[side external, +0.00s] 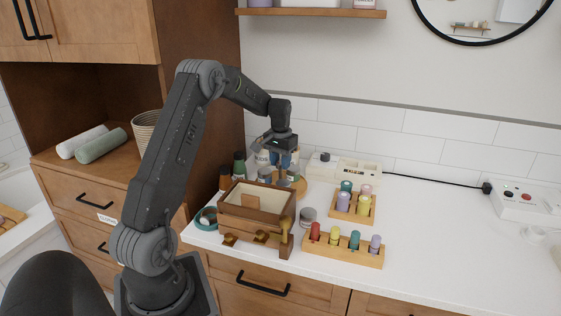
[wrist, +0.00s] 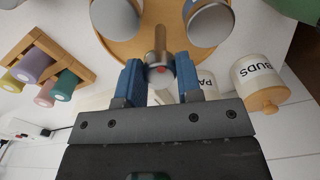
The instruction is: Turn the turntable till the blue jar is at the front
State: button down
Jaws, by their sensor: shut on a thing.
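The wooden turntable (wrist: 130,50) lies under my gripper in the wrist view; its edge also shows behind the wooden box in the side view (side external: 301,186). Two pale grey round jars (wrist: 116,18) (wrist: 209,24) stand on the turntable on either side of the peg. I cannot tell which jar is the blue one; the box and gripper hide part of the turntable.
A wooden box (side external: 256,202) stands in front of the turntable. Green and brown bottles (side external: 239,164) are at its left. White canisters, one marked BUDS (wrist: 258,80), stand near the wall. Racks of coloured pegs (side external: 343,250) are at right.

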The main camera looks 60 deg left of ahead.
jog(key=shift+n, duration=0.6)
jog(key=shift+r+n, duration=0.1)
jog(key=shift+n, duration=1.6)
jog(key=shift+w+n, duration=0.1)
jog(key=shift+n, duration=6.6)
jog(key=c, duration=0.8)
grip_release()
